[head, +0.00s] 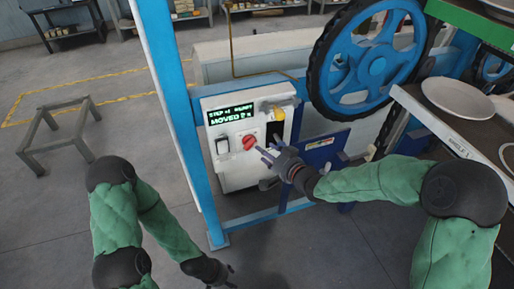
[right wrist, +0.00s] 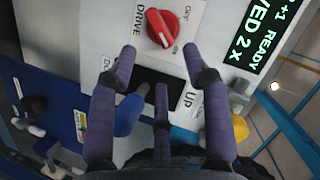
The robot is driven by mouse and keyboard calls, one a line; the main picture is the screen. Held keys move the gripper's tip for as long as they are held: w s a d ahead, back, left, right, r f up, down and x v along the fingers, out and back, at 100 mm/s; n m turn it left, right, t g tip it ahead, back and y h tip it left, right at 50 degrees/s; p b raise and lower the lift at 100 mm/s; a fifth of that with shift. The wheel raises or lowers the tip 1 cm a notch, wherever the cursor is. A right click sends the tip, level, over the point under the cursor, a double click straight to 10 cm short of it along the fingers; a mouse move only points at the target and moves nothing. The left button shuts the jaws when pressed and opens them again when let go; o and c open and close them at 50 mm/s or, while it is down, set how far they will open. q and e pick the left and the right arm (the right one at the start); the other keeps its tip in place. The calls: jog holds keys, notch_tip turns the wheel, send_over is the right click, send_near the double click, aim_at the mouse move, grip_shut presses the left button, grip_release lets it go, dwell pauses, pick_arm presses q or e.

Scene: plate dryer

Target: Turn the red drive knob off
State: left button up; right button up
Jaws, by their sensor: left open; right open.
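The red drive knob (head: 249,142) sits on the front of a white control box (head: 237,172). In the right wrist view the knob (right wrist: 160,27) is beside the word DRIVE, with an OFF label (right wrist: 188,11) and what looks like an ON label near it. Its ridge runs slightly slanted; I cannot tell surely which label it points to. My right gripper (head: 268,156) is open and empty, its purple fingers spread just short of the knob, apparently not touching it. My left gripper (head: 230,276) is low at the bottom edge, partly cut off, open and away from the box.
A lit green display (head: 231,114) tops the box. A blue post (head: 180,110), a blue handwheel (head: 372,62) and a shelf with plates (head: 457,98) surround the box.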

aim_at(250, 143)
jog(key=b+x, duration=0.1)
jog(key=x, duration=0.6)
jog(key=shift+b, duration=0.3)
jog(key=shift+c, duration=0.3)
grip_shut()
